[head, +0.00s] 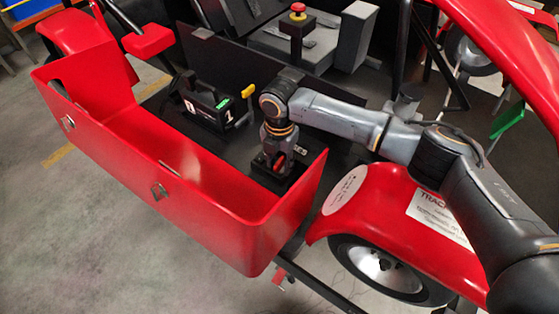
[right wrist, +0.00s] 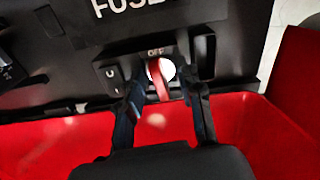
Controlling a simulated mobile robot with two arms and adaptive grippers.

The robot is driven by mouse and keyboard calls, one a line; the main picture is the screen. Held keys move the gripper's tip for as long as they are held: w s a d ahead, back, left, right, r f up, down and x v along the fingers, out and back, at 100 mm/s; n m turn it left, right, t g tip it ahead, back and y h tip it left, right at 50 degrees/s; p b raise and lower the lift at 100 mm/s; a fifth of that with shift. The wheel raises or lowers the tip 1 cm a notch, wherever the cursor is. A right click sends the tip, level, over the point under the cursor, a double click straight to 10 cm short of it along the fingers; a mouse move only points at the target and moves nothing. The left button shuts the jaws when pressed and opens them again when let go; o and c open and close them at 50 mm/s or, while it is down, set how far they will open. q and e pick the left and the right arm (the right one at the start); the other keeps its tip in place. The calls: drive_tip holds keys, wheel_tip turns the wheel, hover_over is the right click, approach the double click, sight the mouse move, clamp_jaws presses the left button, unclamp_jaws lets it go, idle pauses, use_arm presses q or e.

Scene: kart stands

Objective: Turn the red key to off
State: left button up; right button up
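The red key (right wrist: 160,88) sits on a white round base on a black panel (right wrist: 228,42) in the right wrist view. An "OFF" label shows just above it. The key's red handle runs roughly up and down in that view. My right gripper (right wrist: 166,100) is open, with one finger on each side of the key and gaps between. In the head view the right gripper (head: 277,163) points down at the panel, and a bit of red shows between its fingers. My left gripper is not in view.
A red body panel (head: 170,185) wraps the front and left of the black panel. A black box marked 0 and 1 (head: 208,105) stands left of my arm. A red button (head: 298,10) on a post stands behind. A red fender (head: 400,215) lies under my right arm.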

sight(280, 160)
drive_tip(key=shift+r, duration=0.15)
wheel_tip(280, 160, up, 12)
idle(0.4)
